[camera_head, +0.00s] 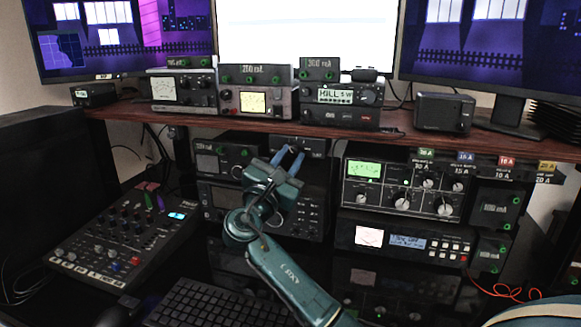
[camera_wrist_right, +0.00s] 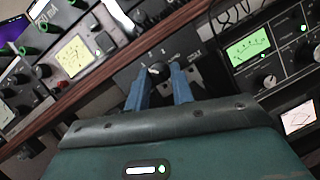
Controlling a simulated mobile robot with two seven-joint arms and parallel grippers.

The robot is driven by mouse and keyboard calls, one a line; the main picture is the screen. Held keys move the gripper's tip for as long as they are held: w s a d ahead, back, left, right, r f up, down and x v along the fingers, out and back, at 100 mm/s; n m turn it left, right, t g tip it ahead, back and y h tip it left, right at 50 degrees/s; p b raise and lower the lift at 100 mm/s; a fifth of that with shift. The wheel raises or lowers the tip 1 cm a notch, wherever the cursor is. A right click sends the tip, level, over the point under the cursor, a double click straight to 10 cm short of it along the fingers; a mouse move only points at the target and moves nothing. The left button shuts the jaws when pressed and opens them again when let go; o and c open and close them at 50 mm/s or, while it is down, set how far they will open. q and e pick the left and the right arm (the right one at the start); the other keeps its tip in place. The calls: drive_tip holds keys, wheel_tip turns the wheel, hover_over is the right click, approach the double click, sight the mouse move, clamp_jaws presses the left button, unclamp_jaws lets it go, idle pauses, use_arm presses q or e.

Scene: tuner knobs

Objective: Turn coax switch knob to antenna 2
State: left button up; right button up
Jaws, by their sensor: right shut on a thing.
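The coax switch is a dark box (camera_head: 318,146) under the wooden shelf, partly behind my right gripper. Its panel (camera_wrist_right: 188,47) shows in the right wrist view with small white markings, among them 1 and 2. The round dark knob (camera_wrist_right: 158,69) has a light mark; I cannot tell clearly which marking it points to. My right gripper (camera_head: 288,157) has its blue fingers at the front of the switch. In the right wrist view the fingers (camera_wrist_right: 160,78) stand on both sides of the knob, shut on it. The knob is hidden in the head view. My left gripper is not in view.
A wooden shelf (camera_head: 230,117) with several radios and meters runs just above the switch. A tuner with a green meter (camera_head: 404,186) stands to its right. A large radio (camera_head: 222,195) sits below left. A mixer (camera_head: 125,235) and keyboard (camera_head: 215,305) lie in front.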

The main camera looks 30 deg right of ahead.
drive_tip(key=m+g, duration=0.1)
drive_tip(key=m, duration=0.2)
drive_tip(key=m+g+b, duration=0.1)
drive_tip(key=m+g, duration=0.1)
drive_tip(key=m, duration=0.1)
drive_tip(key=shift+w+a, duration=0.1)
drive_tip(key=shift+a, duration=0.05)
drive_tip(key=shift+w+r+m+g+b, duration=0.1)
drive_tip(key=shift+m+g, duration=0.15)
drive_tip(key=shift+m, duration=0.5)
drive_tip(key=shift+s+r+m+g+b, duration=0.15)
drive_tip(key=shift+m+g, duration=0.15)
drive_tip(key=shift+m, duration=0.5)
drive_tip(key=shift+w+f+m+g+b, duration=0.15)
drive_tip(key=shift+m+g, duration=0.1)
drive_tip(key=shift+m, duration=0.5)
drive_tip(key=shift+r+y, duration=0.15)
drive_tip(key=shift+y, duration=0.15)
drive_tip(key=o, duration=1)
drive_tip(key=v, duration=1.3)
drive_tip(key=shift+a, duration=0.1)
